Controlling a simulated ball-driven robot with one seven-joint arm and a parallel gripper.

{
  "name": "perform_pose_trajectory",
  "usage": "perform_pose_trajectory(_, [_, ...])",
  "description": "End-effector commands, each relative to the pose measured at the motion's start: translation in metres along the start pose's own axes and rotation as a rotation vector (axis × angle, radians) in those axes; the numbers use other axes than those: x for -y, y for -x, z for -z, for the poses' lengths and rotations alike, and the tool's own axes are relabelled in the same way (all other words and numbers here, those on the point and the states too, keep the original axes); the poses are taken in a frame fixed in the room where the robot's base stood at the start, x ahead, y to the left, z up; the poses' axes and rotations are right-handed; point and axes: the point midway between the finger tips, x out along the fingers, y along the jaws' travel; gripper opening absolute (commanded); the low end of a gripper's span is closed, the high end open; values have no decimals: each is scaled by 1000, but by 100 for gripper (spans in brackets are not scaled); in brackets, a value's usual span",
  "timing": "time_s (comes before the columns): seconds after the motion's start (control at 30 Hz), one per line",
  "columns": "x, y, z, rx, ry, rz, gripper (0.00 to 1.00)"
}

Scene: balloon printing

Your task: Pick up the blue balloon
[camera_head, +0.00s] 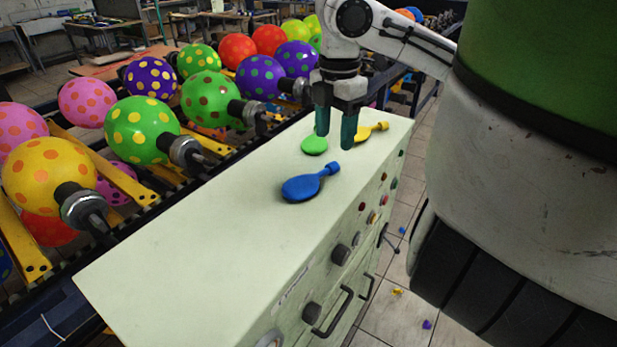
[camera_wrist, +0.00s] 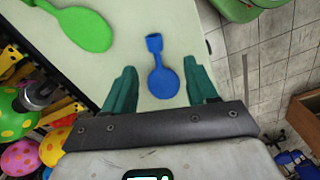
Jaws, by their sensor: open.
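The blue balloon (camera_head: 303,187), flat and uninflated, lies on the pale top of the cabinet (camera_head: 215,215), its neck pointing toward the upper right. In the head view, my gripper (camera_head: 335,140) points down, fingers apart, above the top and farther back than the blue balloon. In the wrist view, the blue balloon (camera_wrist: 163,80) appears between the two teal fingers of my gripper (camera_wrist: 159,88), with its neck pointing away. Nothing is held. Their height above the top is hard to tell.
A flat green balloon (camera_head: 314,145) and a yellow balloon (camera_head: 374,131) lie close by on the same top. Several inflated dotted balloons (camera_head: 143,130) sit on machine nozzles to the left. Knobs and handles (camera_head: 340,254) stick out of the cabinet front. The near top is clear.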

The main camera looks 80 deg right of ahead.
Motion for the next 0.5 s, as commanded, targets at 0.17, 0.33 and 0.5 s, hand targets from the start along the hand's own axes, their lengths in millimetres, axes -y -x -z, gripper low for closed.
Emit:
perform_pose_trajectory(0.17, [0,-23,0,-1,0,-1,57])
perform_pose_trajectory(0.33, [-2,-32,0,-2,-1,-2,57])
perform_pose_trajectory(0.5, [-7,-55,-4,-3,-1,0,57])
